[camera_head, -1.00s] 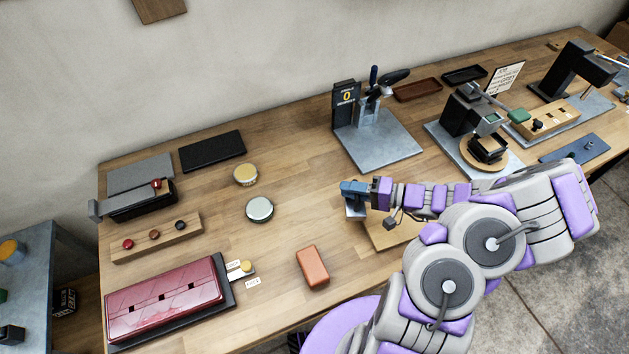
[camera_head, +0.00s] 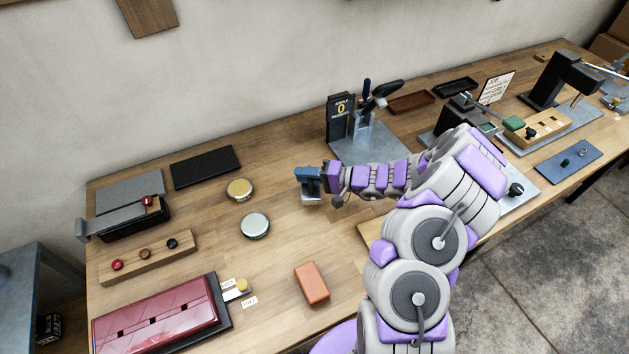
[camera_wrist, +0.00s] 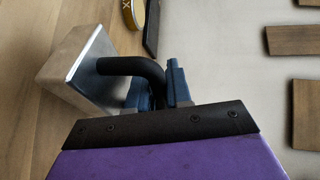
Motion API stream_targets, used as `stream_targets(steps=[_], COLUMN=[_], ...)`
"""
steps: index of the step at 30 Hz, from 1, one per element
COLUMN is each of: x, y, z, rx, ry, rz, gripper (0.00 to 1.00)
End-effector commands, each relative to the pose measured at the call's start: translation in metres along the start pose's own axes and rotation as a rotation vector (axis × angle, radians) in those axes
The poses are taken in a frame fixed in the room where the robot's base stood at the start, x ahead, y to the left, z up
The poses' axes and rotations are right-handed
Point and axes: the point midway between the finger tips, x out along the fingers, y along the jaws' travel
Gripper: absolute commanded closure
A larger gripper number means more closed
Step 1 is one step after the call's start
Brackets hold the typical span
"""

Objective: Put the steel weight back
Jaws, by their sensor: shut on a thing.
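My gripper (camera_head: 308,176) is over the middle of the wooden bench, its blue jaws shut. Below it hangs the steel weight (camera_head: 311,198), a small pale metal block partly hidden by the jaws. In the wrist view the jaws (camera_wrist: 160,86) close on the weight's black curved handle, and the block (camera_wrist: 92,72) shows a bright steel face and a tan-looking side, tilted in the picture. A gap between weight and bench is hard to judge.
A gold-topped tin (camera_head: 239,188) and a silver-topped tin (camera_head: 255,225) stand to the left. An orange block (camera_head: 312,282) lies in front. A black pad (camera_head: 206,166) and grey pad (camera_head: 130,193) lie at back left. A press stand (camera_head: 376,140) stands behind right.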

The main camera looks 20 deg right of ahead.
Motion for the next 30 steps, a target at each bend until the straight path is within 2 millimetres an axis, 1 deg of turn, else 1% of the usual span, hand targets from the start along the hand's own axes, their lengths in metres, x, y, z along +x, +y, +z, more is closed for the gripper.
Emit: stream_targets(steps=[3, 6, 12, 14, 26, 27, 30], x=[0.002, 0.009, 0.012, 0.013, 0.014, 0.014, 0.014], y=[-0.002, -0.002, 0.027, 0.032, 0.035, 0.034, 0.035], z=[-0.003, -0.007, -0.004, -0.004, -0.003, -0.003, -0.003], rx=[-0.002, -0.003, 0.003, 0.003, -0.001, -0.001, 0.000], ry=[0.001, 0.001, 0.000, 0.001, 0.002, 0.001, 0.001], rz=[-0.005, -0.005, -0.004, -0.005, -0.006, -0.004, -0.004], gripper=[1.00, 1.00, 1.00, 1.00, 1.00, 0.77, 0.67])
